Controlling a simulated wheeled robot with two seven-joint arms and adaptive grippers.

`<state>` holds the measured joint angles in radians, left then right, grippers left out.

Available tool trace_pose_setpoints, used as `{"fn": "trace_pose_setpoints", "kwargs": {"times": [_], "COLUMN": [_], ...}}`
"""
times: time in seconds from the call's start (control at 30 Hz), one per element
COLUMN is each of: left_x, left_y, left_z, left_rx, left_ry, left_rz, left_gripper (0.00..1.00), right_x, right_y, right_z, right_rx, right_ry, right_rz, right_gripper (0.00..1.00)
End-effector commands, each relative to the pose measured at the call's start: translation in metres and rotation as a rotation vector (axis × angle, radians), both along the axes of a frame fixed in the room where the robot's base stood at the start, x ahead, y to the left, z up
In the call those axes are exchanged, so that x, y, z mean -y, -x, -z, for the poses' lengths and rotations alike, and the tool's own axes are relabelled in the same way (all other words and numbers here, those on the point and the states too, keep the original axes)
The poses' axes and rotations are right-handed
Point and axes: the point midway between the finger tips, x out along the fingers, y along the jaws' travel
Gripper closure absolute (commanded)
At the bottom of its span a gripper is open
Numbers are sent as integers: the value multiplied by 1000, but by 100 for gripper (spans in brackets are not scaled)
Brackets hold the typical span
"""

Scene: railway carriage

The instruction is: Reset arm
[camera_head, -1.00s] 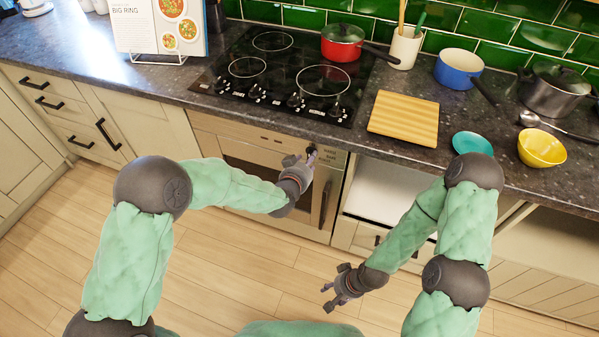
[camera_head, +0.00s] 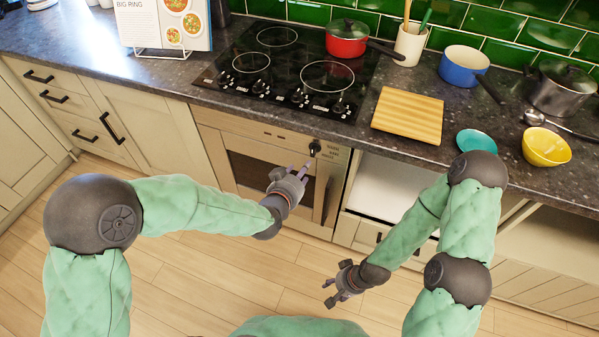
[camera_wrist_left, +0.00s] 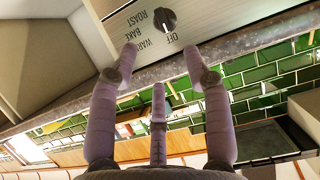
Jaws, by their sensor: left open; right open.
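My left gripper (camera_head: 292,178) is open and empty in front of the oven (camera_head: 262,172), a little below and left of the oven's black knob (camera_head: 315,147). In the left wrist view, the fingers of this gripper (camera_wrist_left: 160,55) are spread apart with nothing between them. The knob (camera_wrist_left: 165,20) shows beyond the fingertips, apart from them, on a panel with upside-down labels OFF, WARM, BAKE and ROAST. My right gripper (camera_head: 332,292) is open and empty, low over the wooden floor.
The counter holds a black hob (camera_head: 290,65) with a red pot (camera_head: 347,40), a cutting board (camera_head: 408,115), a blue pot (camera_head: 463,67), a teal dish (camera_head: 476,141) and a yellow bowl (camera_head: 545,147). An open white compartment (camera_head: 385,185) is right of the oven. The floor (camera_head: 225,275) is clear.

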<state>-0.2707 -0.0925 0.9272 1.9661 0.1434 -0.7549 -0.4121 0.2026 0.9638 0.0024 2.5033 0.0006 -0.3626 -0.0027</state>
Motion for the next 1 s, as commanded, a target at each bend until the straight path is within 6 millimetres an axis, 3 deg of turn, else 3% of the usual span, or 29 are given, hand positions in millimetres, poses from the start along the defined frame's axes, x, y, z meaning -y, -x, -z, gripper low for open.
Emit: {"fn": "trace_pose_setpoints", "kwargs": {"times": [0.47, 0.57, 0.77, 1.0], "left_x": [-2, -9, -29, -50], "left_y": [1, 6, 29, 77], "left_z": [8, 27, 87, 155], "left_rx": [-28, -95, -322, -608], "left_ry": [1, 5, 31, 79], "left_rz": [-3, -10, -42, -96], "left_gripper": [51, 51, 51, 51], "right_x": [0, 0, 0, 0], "right_y": [0, 0, 0, 0], "right_z": [-1, -4, -13, -23], "right_rx": [0, 0, 0, 0], "right_ry": [0, 0, 0, 0], "right_rz": [0, 0, 0, 0], "right_gripper": [51, 51, 51, 51]}}
